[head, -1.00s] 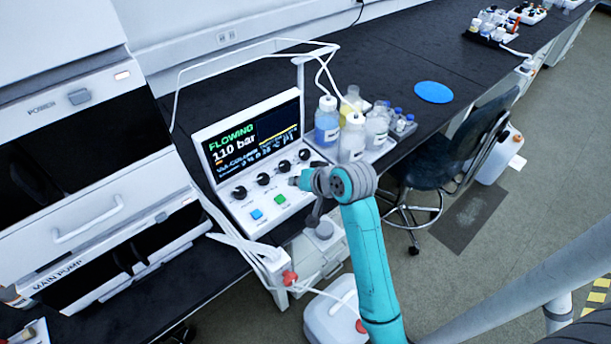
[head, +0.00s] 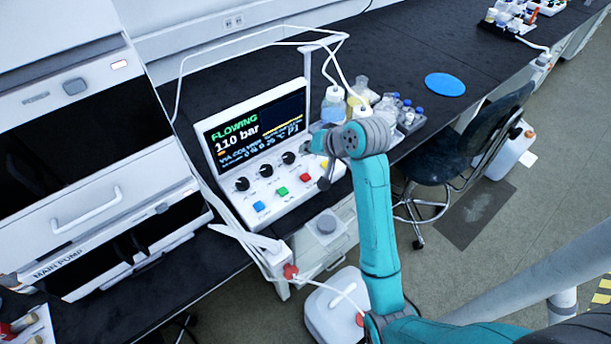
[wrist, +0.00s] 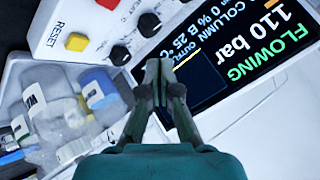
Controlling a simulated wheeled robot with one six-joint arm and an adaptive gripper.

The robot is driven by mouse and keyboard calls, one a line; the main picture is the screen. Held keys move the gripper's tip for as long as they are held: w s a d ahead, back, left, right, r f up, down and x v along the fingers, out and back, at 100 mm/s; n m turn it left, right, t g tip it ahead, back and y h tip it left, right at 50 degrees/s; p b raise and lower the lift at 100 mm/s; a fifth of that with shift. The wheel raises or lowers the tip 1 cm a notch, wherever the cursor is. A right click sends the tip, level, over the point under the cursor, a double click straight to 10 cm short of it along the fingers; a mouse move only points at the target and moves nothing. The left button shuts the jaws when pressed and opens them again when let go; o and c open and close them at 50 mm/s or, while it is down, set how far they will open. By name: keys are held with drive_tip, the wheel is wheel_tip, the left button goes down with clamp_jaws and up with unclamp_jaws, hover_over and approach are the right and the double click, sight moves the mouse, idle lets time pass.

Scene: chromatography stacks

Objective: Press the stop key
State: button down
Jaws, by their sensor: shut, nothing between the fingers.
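The white control console (head: 222,172) carries a screen (head: 255,130) reading FLOWING, 110 bar. Along its sloped front are a blue key (head: 258,206), a green key (head: 282,191) and a red key (head: 305,177); their labels are too small to read here. In the wrist view a yellow key (wrist: 77,41) sits by the word RESET, and the red key (wrist: 108,3) is cut by the top edge. My gripper (wrist: 158,68) is shut and empty, its tips in front of the screen's edge beside the black knobs.
A row of black knobs (head: 265,170) lies between screen and keys. Bottles (head: 333,106) stand on a tray close to the right of the console. A white tube arches above. A chair (head: 450,150) stands beside the bench, and a blue disc (head: 445,84) lies on it.

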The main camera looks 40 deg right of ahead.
sight(307, 177)
drive_tip(key=shift+f, duration=3.95)
drive_tip(key=shift+f, duration=0.2)
drive_tip(key=shift+f, duration=0.2)
drive_tip(key=shift+f, duration=0.55)
drive_tip(key=shift+r, duration=0.95)
drive_tip(key=shift+r, duration=2.5)
